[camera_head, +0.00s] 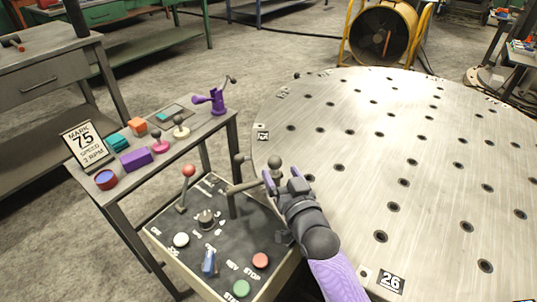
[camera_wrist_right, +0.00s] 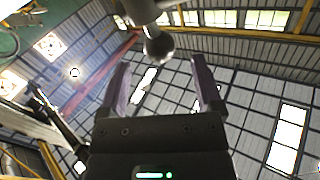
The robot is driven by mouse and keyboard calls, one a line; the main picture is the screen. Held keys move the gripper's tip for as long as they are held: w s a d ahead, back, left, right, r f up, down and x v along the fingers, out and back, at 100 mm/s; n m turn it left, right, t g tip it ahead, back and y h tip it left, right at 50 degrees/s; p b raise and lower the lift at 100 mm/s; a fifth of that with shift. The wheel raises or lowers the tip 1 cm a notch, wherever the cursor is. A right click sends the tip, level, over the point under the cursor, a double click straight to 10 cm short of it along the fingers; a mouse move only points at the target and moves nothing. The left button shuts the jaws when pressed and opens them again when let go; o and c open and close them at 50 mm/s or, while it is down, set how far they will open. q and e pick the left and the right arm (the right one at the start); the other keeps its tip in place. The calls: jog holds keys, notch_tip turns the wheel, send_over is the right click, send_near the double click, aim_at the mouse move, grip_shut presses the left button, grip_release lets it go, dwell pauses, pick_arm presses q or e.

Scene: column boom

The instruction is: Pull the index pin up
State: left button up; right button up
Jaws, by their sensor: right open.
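My right gripper (camera_head: 284,180) is open at the near left edge of the round steel table (camera_head: 345,150), above the control box. A grey metal post with a cross arm and ball knobs (camera_head: 275,163) stands here; I cannot tell for sure which part is the index pin. One knob is just beyond my fingertips, and another (camera_head: 239,159) is further left. In the right wrist view a grey ball knob on a thick stem (camera_wrist_right: 158,46) is beyond the open fingers (camera_wrist_right: 160,80), near the middle of the gap, with nothing gripped. My left gripper is out of view.
The control box (camera_head: 185,262) has a red-knobbed lever (camera_head: 188,172), a black knob (camera_head: 206,218) and coloured buttons. A side bench (camera_head: 200,130) holds a purple clamp (camera_head: 215,100), coloured blocks and a sign (camera_head: 85,145). The table top, with its many holes, is clear.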

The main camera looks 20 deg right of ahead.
aim_at(272, 158)
jog(key=w, duration=0.1)
jog(key=w+b, duration=0.1)
jog(key=w, duration=0.1)
jog(key=w+b, duration=0.1)
jog(key=w, duration=0.1)
jog(key=shift+a+f, duration=0.2)
jog(key=shift+f, duration=0.1)
jog(key=shift+w+r, duration=0.1)
jog(key=shift+w, duration=0.5)
jog(key=shift+r, duration=0.1)
grip_shut()
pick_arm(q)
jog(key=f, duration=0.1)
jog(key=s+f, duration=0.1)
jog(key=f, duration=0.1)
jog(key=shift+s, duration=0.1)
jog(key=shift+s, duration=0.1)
